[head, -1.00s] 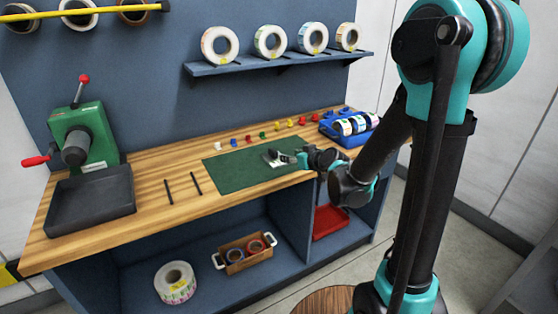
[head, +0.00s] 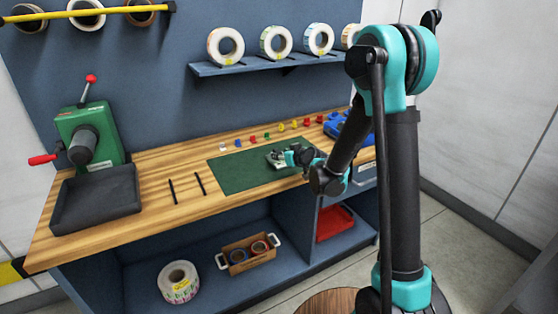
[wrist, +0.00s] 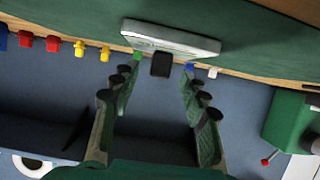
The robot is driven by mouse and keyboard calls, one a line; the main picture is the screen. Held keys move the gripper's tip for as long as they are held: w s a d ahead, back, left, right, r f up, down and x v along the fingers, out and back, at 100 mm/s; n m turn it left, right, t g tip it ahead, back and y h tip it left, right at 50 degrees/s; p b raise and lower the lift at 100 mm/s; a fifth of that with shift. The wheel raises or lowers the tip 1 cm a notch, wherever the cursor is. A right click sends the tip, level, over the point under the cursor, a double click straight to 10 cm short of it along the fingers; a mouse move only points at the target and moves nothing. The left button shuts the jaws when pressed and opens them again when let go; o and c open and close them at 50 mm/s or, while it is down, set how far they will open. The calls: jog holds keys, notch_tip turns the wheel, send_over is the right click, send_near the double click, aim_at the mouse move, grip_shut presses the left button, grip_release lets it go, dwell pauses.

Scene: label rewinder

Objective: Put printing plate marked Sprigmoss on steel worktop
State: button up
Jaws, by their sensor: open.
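A light grey flat plate with a black block-like grip (wrist: 161,65) on it rests at the green cutting mat; the plate (wrist: 172,40) shows edge-on in the wrist view. In the head view the plate (head: 274,158) lies on the right part of the mat. No marking on it is readable. My gripper (head: 291,158) is just right of the plate. In the wrist view my gripper (wrist: 159,72) is open, with the black grip between its fingertips and space on both sides. I cannot make out a steel worktop.
The green mat (head: 235,176) lies on the wooden bench (head: 150,208). Several small coloured pieces (head: 281,127) line its back. A green press (head: 88,135) and black tray (head: 92,200) stand left. A blue rack (head: 345,128) is behind my arm. Rolls (head: 276,42) sit on the shelf above.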

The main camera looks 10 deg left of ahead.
jog(key=shift+x, duration=1.4)
jog(key=shift+d, duration=0.1)
grip_shut()
